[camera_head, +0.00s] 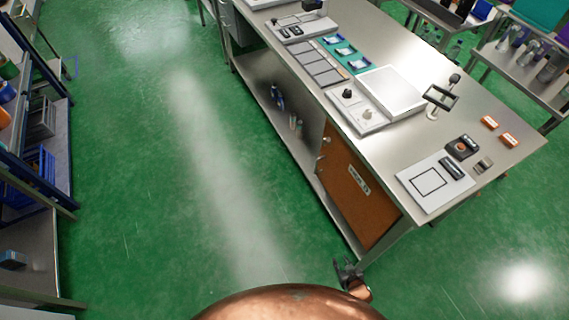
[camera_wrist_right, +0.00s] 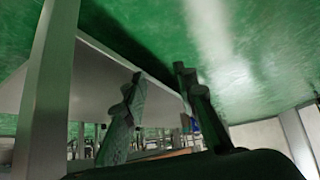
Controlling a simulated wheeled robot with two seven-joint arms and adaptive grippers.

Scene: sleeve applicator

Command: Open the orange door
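The orange door (camera_head: 352,205) is a flat brown-orange panel with a small pale label. It is set under the near end of the long metal workbench (camera_head: 446,110) and looks shut, flush with the bench front. Small silver fittings (camera_head: 325,141) show at its upper left edge. My right gripper (camera_head: 347,270) is low in the head view, just below the door's lower corner and apart from it. In the right wrist view its two dark fingers (camera_wrist_right: 158,98) stand apart with nothing between them. My left gripper is in neither view.
A metal bench leg (camera_wrist_right: 48,90) stands close to the gripper in the wrist view. The open lower shelf (camera_head: 280,120) adjoins the door. Green floor (camera_head: 180,180) is free to the left, up to a shelf rack (camera_head: 62,150).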

